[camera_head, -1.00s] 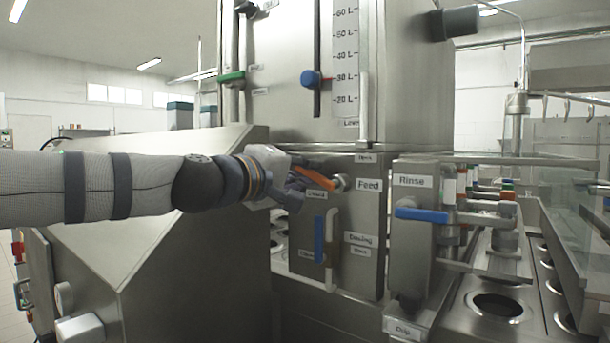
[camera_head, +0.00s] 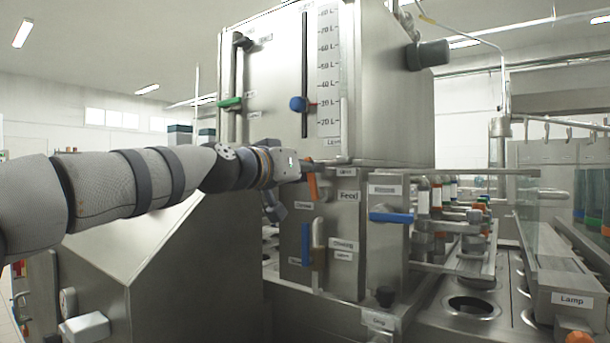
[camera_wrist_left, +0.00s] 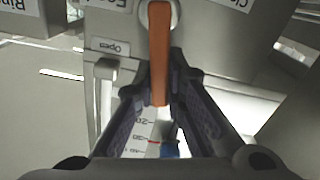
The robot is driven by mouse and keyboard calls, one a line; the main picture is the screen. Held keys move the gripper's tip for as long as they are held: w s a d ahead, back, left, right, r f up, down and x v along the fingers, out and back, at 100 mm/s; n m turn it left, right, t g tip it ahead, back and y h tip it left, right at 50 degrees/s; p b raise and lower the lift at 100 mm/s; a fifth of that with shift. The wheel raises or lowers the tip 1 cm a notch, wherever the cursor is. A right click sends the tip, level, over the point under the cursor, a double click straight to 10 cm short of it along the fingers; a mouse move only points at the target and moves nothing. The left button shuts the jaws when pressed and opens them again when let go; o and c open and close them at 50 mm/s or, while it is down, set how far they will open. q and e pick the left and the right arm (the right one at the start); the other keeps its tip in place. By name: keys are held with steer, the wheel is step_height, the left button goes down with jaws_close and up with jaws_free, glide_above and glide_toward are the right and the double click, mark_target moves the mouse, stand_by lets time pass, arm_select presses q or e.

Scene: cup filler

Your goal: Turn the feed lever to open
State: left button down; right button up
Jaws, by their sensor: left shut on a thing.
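The orange feed lever (camera_head: 312,186) is on the front of the steel box beside the Feed label (camera_head: 348,197). It stands close to upright, its handle end up toward the tank. My left gripper (camera_head: 304,172) comes in from the left at the lever's upper end and partly hides it. In the left wrist view, which is upside down, the lever (camera_wrist_left: 160,52) runs from its pivot down between the two dark fingers, which are shut on it. The Open label (camera_wrist_left: 108,46) is close beside the lever there. My right gripper is not in view.
A blue dosing lever (camera_head: 306,243) is below the feed lever. A blue rinse lever (camera_head: 391,217) sticks out to the right. The tank with its litre scale (camera_head: 329,75) rises above. A sloped steel housing (camera_head: 170,255) lies under my left arm.

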arm_select(q)
steer(key=shift+s+d+r+m, duration=0.1)
steer(key=shift+s+d+m, duration=0.15)
steer(key=shift+m, duration=0.45)
steer(key=shift+s+d+m, duration=0.15)
steer(key=shift+d+m, duration=0.1)
steer(key=shift+m, duration=0.45)
steer(key=c, duration=1.6)
jaws_free()
steer(key=shift+s, duration=0.1)
steer(key=v, duration=1.2)
